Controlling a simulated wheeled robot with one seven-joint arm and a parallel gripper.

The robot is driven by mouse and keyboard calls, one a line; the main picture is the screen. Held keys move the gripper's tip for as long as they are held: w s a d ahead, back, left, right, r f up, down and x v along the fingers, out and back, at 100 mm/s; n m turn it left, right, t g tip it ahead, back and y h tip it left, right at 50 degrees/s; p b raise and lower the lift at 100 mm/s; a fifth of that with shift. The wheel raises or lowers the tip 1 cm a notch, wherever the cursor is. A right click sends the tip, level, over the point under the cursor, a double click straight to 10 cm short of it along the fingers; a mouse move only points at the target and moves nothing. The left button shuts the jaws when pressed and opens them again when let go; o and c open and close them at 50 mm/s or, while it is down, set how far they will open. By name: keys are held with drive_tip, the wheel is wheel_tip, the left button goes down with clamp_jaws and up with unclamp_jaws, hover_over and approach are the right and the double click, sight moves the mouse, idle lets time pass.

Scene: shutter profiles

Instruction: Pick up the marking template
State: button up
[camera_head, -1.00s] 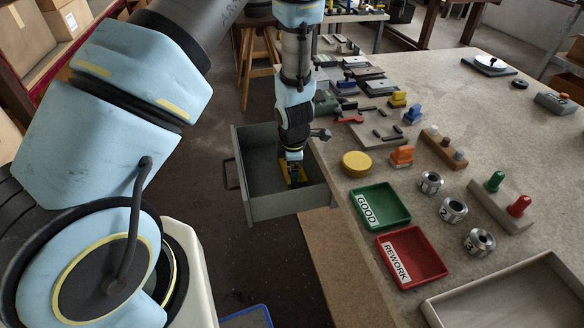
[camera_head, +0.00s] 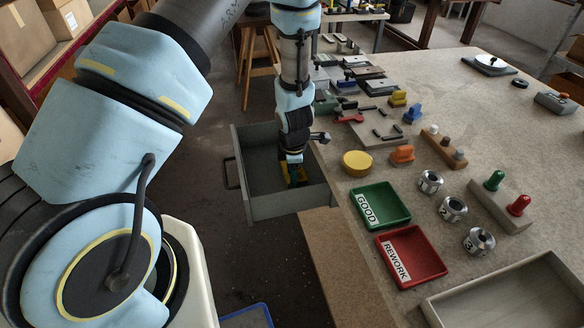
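A yellow flat piece, probably the marking template (camera_head: 301,173), shows in the open grey drawer (camera_head: 258,208) at the bench's left side. My gripper (camera_head: 292,175) points down into the drawer at the yellow piece. The wrist and fingers cover much of the piece, so its full shape is hidden. The fingertips are small and dark, and I cannot tell whether they are open or shut, or whether they touch the piece.
The drawer walls stand close around my gripper.

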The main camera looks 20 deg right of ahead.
drive_tip(key=shift+f, duration=0.1)
clamp_jaws()
